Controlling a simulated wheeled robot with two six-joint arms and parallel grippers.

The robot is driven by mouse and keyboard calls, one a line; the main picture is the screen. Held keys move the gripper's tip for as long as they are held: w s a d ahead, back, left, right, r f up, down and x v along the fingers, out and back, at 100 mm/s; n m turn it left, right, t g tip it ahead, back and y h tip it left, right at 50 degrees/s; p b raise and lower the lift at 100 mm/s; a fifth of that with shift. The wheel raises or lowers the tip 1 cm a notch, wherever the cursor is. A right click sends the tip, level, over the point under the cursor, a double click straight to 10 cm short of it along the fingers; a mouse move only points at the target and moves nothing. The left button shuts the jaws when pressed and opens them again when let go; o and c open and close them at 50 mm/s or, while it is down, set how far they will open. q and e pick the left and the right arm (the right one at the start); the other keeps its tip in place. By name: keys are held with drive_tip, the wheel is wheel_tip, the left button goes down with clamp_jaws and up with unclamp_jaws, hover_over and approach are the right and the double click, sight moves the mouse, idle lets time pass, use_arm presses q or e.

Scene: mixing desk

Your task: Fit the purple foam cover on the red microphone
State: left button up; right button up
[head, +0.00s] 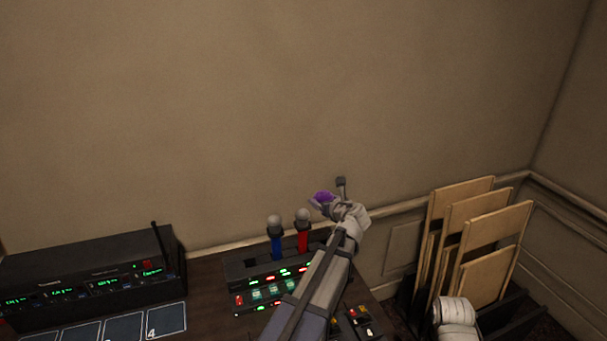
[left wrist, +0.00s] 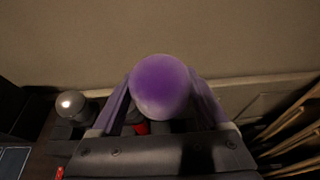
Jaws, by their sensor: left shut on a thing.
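The purple foam cover (head: 323,197) is held in my left gripper (head: 322,204), which is shut on it; it also shows large between the fingers in the left wrist view (left wrist: 160,86). The red microphone (head: 302,238) stands upright in the mixing desk with a bare grey head. The cover is above and to the right of that head in the head view, apart from it. In the left wrist view only a bit of red (left wrist: 142,128) shows below the cover; the rest is hidden. My right gripper is not clearly in view.
A blue microphone (head: 277,244) stands just left of the red one. The mixing desk (head: 243,269) has lit buttons. A black radio rack (head: 95,270) with an antenna and numbered cards (head: 165,320) are at left. Wooden boards (head: 495,255) stand in a rack at right.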

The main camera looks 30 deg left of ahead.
sight(305, 216)
use_arm(q)
drive_tip(key=shift+n+g+y, duration=0.5)
drive_tip(key=shift+n+g, duration=0.1)
drive_tip(key=shift+n, duration=0.1)
drive_tip(key=s+a+r, duration=0.1)
drive_tip(key=s+a+r+p, duration=0.1)
drive_tip(key=a, duration=0.1)
drive_tip(key=s+a+r+p, duration=0.1)
drive_tip(key=a+r, duration=0.1)
drive_tip(key=shift+s+a, duration=0.25)
drive_tip(key=shift+a, duration=0.15)
use_arm(e)
wheel_tip(305, 216, up, 4)
drive_tip(key=shift+f, duration=0.1)
use_arm(q)
drive_tip(key=shift+f, duration=0.15)
drive_tip(key=shift+f+b, duration=2.05)
drive_tip(key=shift+f, duration=0.1)
use_arm(e)
drive_tip(key=shift+f, duration=2.2)
use_arm(q)
drive_tip(key=shift+f+b, duration=2.65)
use_arm(e)
drive_tip(key=shift+f, duration=2.65)
use_arm(q)
drive_tip(key=o, duration=1.2)
drive_tip(key=shift+c, duration=0.2)
